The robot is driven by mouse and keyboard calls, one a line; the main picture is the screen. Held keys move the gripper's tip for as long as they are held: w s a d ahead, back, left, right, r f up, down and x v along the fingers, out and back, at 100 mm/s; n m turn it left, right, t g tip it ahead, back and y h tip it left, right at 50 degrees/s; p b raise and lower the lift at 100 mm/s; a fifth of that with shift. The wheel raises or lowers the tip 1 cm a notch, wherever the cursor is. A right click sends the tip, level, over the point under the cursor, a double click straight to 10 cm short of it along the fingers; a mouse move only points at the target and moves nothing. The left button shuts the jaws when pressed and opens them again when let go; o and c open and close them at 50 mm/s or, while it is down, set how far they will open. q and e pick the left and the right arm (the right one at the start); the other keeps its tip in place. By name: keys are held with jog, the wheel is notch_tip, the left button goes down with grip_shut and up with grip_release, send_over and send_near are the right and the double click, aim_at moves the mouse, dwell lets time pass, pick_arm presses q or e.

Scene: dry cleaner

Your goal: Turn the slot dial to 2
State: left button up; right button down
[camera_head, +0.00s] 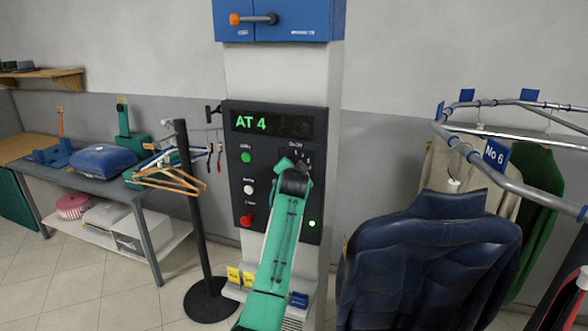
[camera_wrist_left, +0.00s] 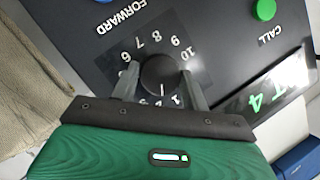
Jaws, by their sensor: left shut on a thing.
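The slot dial (camera_wrist_left: 158,74) is a round dark knob on the black control panel (camera_head: 231,165). In the left wrist view it sits between the two fingers of my left gripper (camera_wrist_left: 160,80), which is shut on it. Numbers including 6, 7, 8, 9 and 10 show around the knob. I cannot tell surely which number its pointer faces. In the head view my left gripper (camera_head: 293,170) covers most of the dial. The panel's display (camera_head: 265,122) reads AT 4 in green. My right gripper is not in view.
The panel has a green button (camera_head: 246,157), a white button (camera_head: 248,187) and a red knob (camera_head: 246,220). A clothes rail (camera_head: 470,150) with a navy jacket (camera_head: 425,255) stands at right. A black stand with hangers (camera_head: 170,180) stands at left.

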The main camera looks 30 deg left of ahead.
pick_arm(q)
jog(key=shift+f, duration=0.15)
dwell(0.3)
jog(key=o, duration=1)
jog(key=shift+b+v, duration=2.3)
jog(key=shift+v, duration=4.6)
